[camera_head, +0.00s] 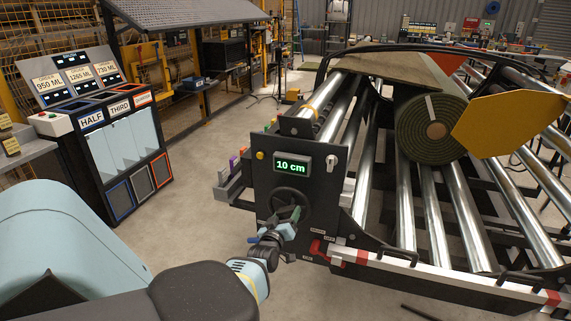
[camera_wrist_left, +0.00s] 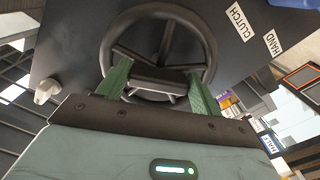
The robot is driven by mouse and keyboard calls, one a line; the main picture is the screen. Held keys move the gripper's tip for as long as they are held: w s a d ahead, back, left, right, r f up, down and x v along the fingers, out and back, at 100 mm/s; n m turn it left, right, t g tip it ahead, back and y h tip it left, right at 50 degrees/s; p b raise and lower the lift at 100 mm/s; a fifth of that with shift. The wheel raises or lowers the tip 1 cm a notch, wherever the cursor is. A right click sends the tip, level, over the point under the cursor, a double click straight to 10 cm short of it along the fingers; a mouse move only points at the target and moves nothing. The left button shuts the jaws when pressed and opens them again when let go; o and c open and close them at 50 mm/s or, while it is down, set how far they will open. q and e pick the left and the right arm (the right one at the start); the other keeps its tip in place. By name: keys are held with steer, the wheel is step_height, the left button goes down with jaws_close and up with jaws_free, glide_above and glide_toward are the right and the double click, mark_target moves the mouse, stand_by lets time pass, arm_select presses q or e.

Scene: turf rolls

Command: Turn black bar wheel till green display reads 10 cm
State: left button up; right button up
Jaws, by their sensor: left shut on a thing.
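The green display (camera_head: 292,165) on the dark upright panel reads 10 cm. The black wheel (camera_head: 291,206) is mounted below it on the same panel. In the left wrist view the wheel (camera_wrist_left: 205,38) shows as a dark ring with spokes and a black bar (camera_wrist_left: 158,77) across its near side. My left gripper (camera_head: 287,216) is at the wheel. In the wrist view its two green fingers (camera_wrist_left: 160,84) stand on either side of the black bar, shut on it. My right gripper is not in view.
A roll of green turf (camera_head: 437,128) lies on the metal rollers, beside a yellow plate (camera_head: 510,112). A cabinet marked HALF and THIRD (camera_head: 112,165) stands left. Bare floor (camera_head: 185,215) lies between.

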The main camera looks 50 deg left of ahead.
arm_select(q)
steer(key=o, duration=1.3)
steer(key=shift+w+r, duration=0.1)
steer(key=shift+r, duration=0.05)
steer(key=shift+o, duration=0.5)
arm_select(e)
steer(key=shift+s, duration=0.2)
arm_select(q)
steer(key=p+v, duration=0.1)
steer(key=v, duration=0.7)
steer(key=shift+p, duration=0.3)
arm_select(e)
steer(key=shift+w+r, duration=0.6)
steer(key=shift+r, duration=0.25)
arm_select(q)
steer(key=shift+a, duration=0.1)
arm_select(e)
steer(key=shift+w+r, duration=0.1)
